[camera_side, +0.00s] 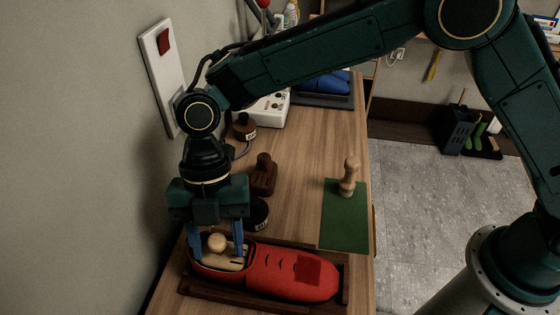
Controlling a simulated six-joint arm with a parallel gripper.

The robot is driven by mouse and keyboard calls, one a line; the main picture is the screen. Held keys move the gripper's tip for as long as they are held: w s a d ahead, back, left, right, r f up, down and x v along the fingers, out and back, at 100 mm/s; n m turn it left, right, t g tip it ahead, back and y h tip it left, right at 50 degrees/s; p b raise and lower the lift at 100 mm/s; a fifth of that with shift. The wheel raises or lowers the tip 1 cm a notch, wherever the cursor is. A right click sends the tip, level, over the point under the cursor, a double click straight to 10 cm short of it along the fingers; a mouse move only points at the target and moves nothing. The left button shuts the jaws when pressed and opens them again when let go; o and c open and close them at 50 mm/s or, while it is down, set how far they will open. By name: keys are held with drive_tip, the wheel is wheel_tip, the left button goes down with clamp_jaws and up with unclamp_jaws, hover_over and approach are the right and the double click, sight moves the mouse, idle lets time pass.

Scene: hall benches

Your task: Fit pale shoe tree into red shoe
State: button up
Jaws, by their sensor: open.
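The red shoe (290,272) lies in a dark wooden tray (344,290), its toe to the right and its opening at the left. The pale shoe tree (218,244) is at the shoe's opening; its round knob and part of its body show, and the rest is hidden inside the shoe. My gripper (216,250) points down over the opening. Its blue fingers are open, one on each side of the knob. I cannot tell whether a finger touches the shoe tree or the shoe.
A green mat (345,228) with a pale wooden peg-shaped piece (349,176) lies to the right on the bench (303,145). A brown wooden-handled block (263,176) and a dark jar (257,214) stand close behind the shoe. The wall is close at left.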

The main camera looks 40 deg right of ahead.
drive_tip(key=v, duration=0.7)
drive_tip(key=shift+w+r, duration=0.15)
drive_tip(key=shift+r, duration=0.15)
drive_tip(key=shift+d, duration=0.1)
idle(0.5)
drive_tip(key=s+d+r+m+t+y, duration=0.1)
drive_tip(key=d+r+m+t, duration=0.2)
drive_tip(key=d+r+m, duration=0.65)
drive_tip(key=s+d+r+m+t, duration=0.2)
drive_tip(key=d+r+m, duration=0.3)
drive_tip(key=d, duration=0.7)
drive_tip(key=s+d+f+m+t+h, duration=0.1)
drive_tip(key=s+d+f+m+t, duration=0.1)
drive_tip(key=s+d+m, duration=0.5)
drive_tip(key=s+d+f+m+t+h, duration=0.2)
drive_tip(key=s+d+m, duration=0.5)
drive_tip(key=d, duration=0.3)
drive_tip(key=shift+d+f+m, duration=0.35)
drive_tip(key=shift+f+m, duration=0.05)
drive_tip(key=shift+m, duration=0.35)
drive_tip(key=shift+w, duration=0.1)
